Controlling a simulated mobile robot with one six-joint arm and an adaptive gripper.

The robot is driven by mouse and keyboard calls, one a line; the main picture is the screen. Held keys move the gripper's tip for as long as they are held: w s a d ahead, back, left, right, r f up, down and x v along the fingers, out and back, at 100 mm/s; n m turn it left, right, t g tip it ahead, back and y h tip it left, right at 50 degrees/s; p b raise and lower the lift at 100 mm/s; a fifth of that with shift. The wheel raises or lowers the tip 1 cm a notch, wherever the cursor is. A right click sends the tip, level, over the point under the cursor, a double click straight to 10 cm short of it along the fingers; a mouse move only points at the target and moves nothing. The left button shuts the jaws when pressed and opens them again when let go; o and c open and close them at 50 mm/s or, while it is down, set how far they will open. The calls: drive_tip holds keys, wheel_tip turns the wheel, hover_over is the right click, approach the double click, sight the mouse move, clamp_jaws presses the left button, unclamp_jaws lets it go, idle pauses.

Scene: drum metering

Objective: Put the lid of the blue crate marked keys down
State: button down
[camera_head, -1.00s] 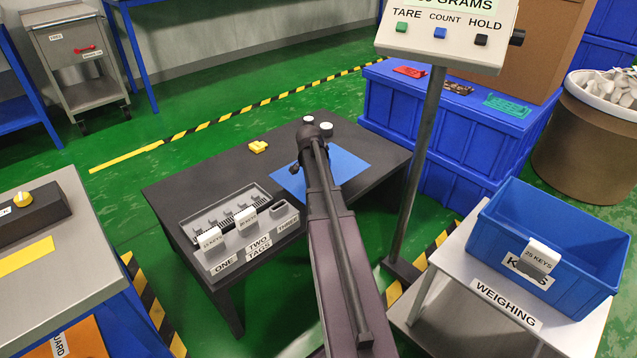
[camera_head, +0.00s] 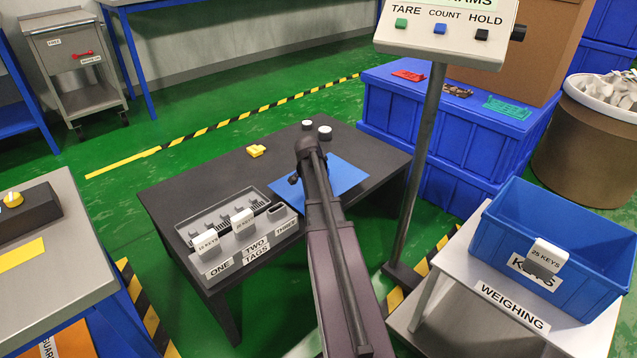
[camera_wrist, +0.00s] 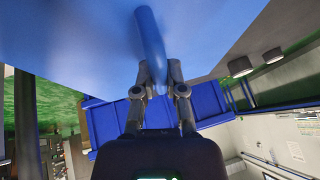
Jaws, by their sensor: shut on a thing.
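The blue crate (camera_head: 585,285) marked keys stands open on the weighing stand at the right of the head view. A white 25 KEYS card partly covers its label. The flat blue lid (camera_head: 348,172) shows over the dark table, partly hidden behind my arm; I cannot tell whether it touches the table top. In the wrist view the lid (camera_wrist: 70,35) fills the top, with a blue bar handle (camera_wrist: 151,35) on it. My gripper (camera_wrist: 159,80) is shut on that handle. In the head view my arm hides the gripper's fingers.
The dark table (camera_head: 190,180) carries a grey tag tray (camera_head: 240,240), a yellow piece (camera_head: 256,151) and two small round white-topped things near its back edge. The scale post (camera_head: 418,170) rises between table and weighing stand (camera_head: 470,270). Blue crates stand behind.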

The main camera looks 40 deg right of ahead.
drive_tip(key=shift+f+b, duration=1.1)
drive_tip(key=shift+f, duration=0.3)
drive_tip(key=shift+f, duration=0.1)
drive_tip(key=c, duration=0.7)
unclamp_jaws()
drive_tip(key=p+v, duration=0.3)
drive_tip(key=v, duration=0.1)
drive_tip(key=shift+d, duration=0.15)
drive_tip(key=shift+p+v, duration=3.65)
drive_tip(key=shift+v, duration=0.55)
drive_tip(key=shift+w, duration=0.1)
